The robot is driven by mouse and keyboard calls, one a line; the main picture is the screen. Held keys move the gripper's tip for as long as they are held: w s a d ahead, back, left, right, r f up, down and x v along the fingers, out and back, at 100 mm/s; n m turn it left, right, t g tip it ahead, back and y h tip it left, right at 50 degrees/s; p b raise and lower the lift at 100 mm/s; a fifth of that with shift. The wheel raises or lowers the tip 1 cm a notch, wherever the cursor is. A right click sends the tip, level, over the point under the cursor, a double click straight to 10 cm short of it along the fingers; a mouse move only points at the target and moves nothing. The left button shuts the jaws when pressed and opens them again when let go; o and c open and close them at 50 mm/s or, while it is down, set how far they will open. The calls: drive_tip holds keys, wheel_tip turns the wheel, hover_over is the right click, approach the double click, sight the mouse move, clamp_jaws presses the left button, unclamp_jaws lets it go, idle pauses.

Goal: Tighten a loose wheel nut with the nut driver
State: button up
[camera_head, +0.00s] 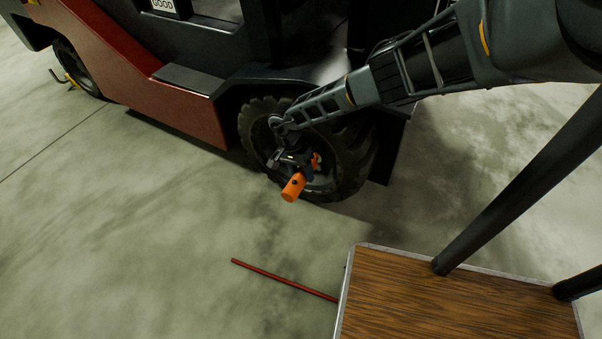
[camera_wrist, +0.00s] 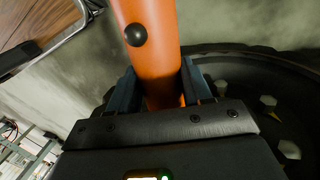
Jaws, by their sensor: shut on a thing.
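The nut driver (camera_head: 293,187) is an orange cylinder with a dark round button. My gripper (camera_head: 300,165) is shut on it in front of the forklift's front wheel (camera_head: 341,165). In the wrist view the orange driver (camera_wrist: 150,50) stands between the two dark fingers of my gripper (camera_wrist: 160,88). Several pale wheel nuts (camera_wrist: 289,149) show on the dark wheel (camera_wrist: 240,68) at the right of the wrist view. Whether the driver touches a nut is hidden, and I cannot tell which nut is loose.
The red forklift (camera_head: 190,105) fills the back. A wood-topped table (camera_head: 450,300) stands at the lower right, also at the wrist view's upper left (camera_wrist: 35,25). A thin red bar (camera_head: 285,279) lies on the floor beside it. The floor left of the wheel is clear.

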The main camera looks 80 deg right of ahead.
sight(294, 179)
drive_tip(key=shift+s+d+b, duration=0.15)
drive_tip(key=shift+d+b, duration=0.15)
drive_tip(key=shift+d, duration=0.45)
drive_tip(key=shift+s+d+b, duration=0.15)
drive_tip(key=shift+d+b, duration=0.1)
drive_tip(key=shift+d, duration=0.5)
drive_tip(key=shift+s+d+r, duration=0.1)
drive_tip(key=shift+d+r, duration=0.1)
drive_tip(key=shift+d, duration=0.15)
idle(1.3)
drive_tip(key=shift+a+p, duration=0.45)
drive_tip(key=shift+p, duration=0.15)
drive_tip(key=shift+w+a+f+p, duration=0.1)
drive_tip(key=shift+w+a+p, duration=0.2)
drive_tip(key=shift+a+p, duration=0.6)
drive_tip(key=shift+w+a+r+p, duration=0.1)
drive_tip(key=shift+w+a+p, duration=0.25)
drive_tip(key=shift+a, duration=0.9)
drive_tip(key=shift+w+a+f+p, duration=0.1)
drive_tip(key=shift+w+a+p, duration=0.15)
drive_tip(key=shift+a+p, duration=0.65)
drive_tip(key=shift+a, duration=0.25)
drive_tip(key=shift+w, duration=0.1)
